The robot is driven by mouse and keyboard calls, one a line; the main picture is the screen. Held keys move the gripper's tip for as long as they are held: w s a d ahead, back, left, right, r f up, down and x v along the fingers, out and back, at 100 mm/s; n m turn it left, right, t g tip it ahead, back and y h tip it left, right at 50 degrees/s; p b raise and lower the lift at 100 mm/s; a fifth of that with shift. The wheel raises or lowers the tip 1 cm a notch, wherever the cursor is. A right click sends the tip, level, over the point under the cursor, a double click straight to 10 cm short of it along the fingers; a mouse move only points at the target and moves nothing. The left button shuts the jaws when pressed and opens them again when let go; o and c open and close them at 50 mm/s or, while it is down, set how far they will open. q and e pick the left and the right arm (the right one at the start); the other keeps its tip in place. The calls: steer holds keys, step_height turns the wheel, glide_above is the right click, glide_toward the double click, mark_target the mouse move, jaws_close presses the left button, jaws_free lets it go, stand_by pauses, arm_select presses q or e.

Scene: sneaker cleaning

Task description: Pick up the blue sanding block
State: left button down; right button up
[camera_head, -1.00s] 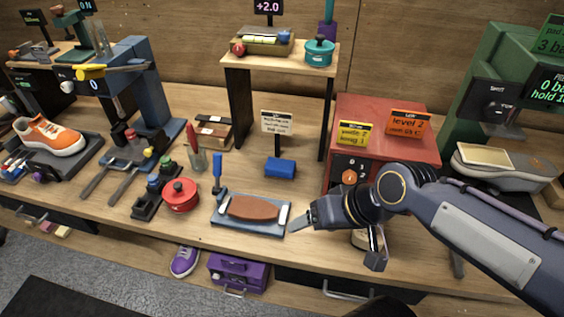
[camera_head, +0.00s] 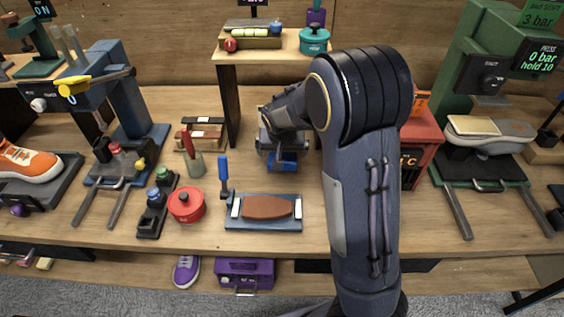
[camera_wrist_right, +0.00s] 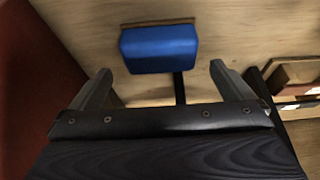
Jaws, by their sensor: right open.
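The blue sanding block (camera_wrist_right: 160,48) lies on the wooden bench, below the front of the small shelf. In the head view the sanding block (camera_head: 284,164) is partly covered by my right gripper (camera_head: 277,150), which is above it. In the right wrist view my right gripper (camera_wrist_right: 160,78) is open and empty. Its two fingers stand apart to the left and right of the block's near side, and the block lies just beyond the fingertips. My left gripper is not in view.
A red box (camera_head: 425,140) stands right of my right arm. The raised shelf (camera_head: 265,52) is behind the block. A blue tray (camera_head: 235,222) with a brown pad (camera_head: 267,206), a red pot (camera_head: 187,204) and a cup of tools (camera_head: 195,165) stand to the left.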

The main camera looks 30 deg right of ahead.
mark_target(282, 157)
steer(key=x, duration=0.4)
steer(key=shift+s+a+f, duration=0.1)
steer(key=shift+f, duration=0.35)
steer(key=c, duration=0.9)
